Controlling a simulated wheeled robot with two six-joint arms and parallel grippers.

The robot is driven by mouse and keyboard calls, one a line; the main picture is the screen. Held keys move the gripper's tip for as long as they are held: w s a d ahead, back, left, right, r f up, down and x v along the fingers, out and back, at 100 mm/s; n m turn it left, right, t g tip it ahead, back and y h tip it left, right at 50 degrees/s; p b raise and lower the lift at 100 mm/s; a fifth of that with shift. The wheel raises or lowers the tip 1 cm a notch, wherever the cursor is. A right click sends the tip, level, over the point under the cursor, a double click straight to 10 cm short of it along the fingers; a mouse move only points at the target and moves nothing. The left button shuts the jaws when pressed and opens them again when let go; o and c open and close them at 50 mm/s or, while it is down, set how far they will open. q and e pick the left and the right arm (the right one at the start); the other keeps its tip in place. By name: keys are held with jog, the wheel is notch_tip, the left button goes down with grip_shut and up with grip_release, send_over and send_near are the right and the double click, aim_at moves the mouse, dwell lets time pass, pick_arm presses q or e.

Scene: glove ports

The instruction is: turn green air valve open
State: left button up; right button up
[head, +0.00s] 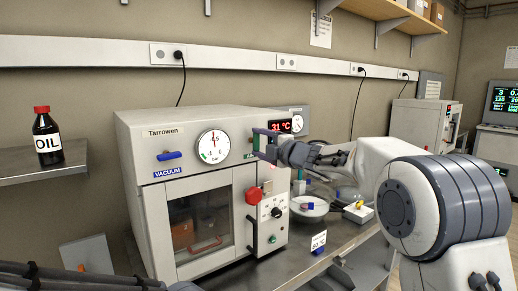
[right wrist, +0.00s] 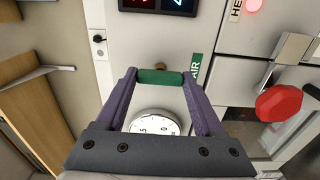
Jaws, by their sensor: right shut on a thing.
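The green air valve handle (right wrist: 160,77) shows in the right wrist view, a short green bar on the pale front of the oven (head: 150,142). It lies across the picture, crosswise to the long side of the green AIR label (right wrist: 195,68) beside it. My right gripper (right wrist: 160,80) is shut on the handle, one purple finger at each end.
A blue vacuum handle (head: 169,156) and a gauge (head: 213,146) are on the oven front, left of my gripper. A red knob (head: 254,196) sits below it. A dish (head: 309,207) stands on the bench to the right. An oil bottle (head: 46,136) stands on the left shelf.

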dwell(0.3)
jog(key=o, duration=1.4)
jog(key=b+v, duration=0.2)
jog(key=v, duration=0.8)
jog(key=shift+s+d, duration=0.1)
jog(key=shift+s, duration=0.15)
